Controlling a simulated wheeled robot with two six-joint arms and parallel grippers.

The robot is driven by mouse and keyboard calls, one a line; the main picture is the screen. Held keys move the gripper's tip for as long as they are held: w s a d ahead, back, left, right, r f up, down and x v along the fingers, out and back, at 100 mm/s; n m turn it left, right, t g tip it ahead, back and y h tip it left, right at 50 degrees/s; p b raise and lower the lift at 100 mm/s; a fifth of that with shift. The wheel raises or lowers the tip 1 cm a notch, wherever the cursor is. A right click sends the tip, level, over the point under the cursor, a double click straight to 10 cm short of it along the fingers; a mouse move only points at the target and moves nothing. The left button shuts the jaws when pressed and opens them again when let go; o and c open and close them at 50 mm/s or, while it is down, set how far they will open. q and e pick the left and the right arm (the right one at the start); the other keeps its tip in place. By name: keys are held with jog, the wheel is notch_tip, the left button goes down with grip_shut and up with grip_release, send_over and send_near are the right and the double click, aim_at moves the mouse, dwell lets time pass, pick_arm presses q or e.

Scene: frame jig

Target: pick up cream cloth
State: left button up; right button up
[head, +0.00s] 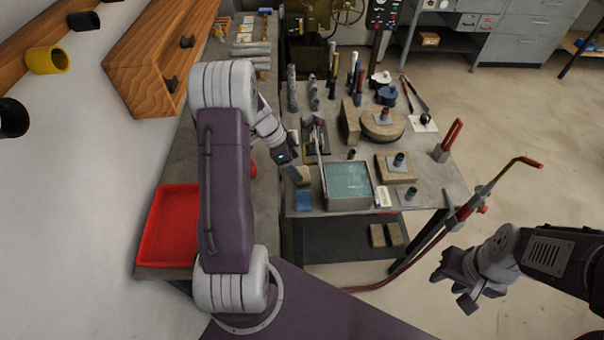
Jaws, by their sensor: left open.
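A small cream-tan piece (303,177), which looks like the cream cloth, lies on the grey worktable left of a teal-topped box. My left gripper (292,168) is open and points down right beside it, partly covering it. I cannot tell whether the fingers touch it. My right gripper (452,291) is open and empty, low at the right, well away from the table.
The teal-topped box (347,182) and a blue cloth-like square (304,201) are near the front edge. Tan blocks (395,168), a round tan disc (383,125) and upright tools crowd the table. A red tray (171,228) is at the left. A torch (488,192) stands at the right edge.

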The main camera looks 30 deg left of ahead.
aim_at(302, 173)
pick_arm(q)
jog(key=shift+w+a+f, duration=0.1)
jog(key=shift+w+f, duration=0.15)
jog(key=shift+f, duration=0.3)
jog(key=x, duration=0.2)
jog(key=p+x, duration=0.1)
jog(key=shift+d+f, duration=0.35)
jog(key=shift+w+a+f, duration=0.1)
jog(key=shift+w+f, duration=0.05)
jog(key=shift+f, duration=0.15)
jog(key=shift+r, duration=0.1)
jog(key=c, duration=1.1)
jog(key=shift+r, duration=0.15)
jog(key=a, duration=0.1)
jog(key=s+a+r+b, duration=0.1)
jog(key=s+a+b, duration=0.1)
jog(key=shift+s+a+r, duration=0.15)
jog(key=shift+s+r, duration=0.1)
notch_tip(302, 173, up, 13)
jog(key=shift+r, duration=0.15)
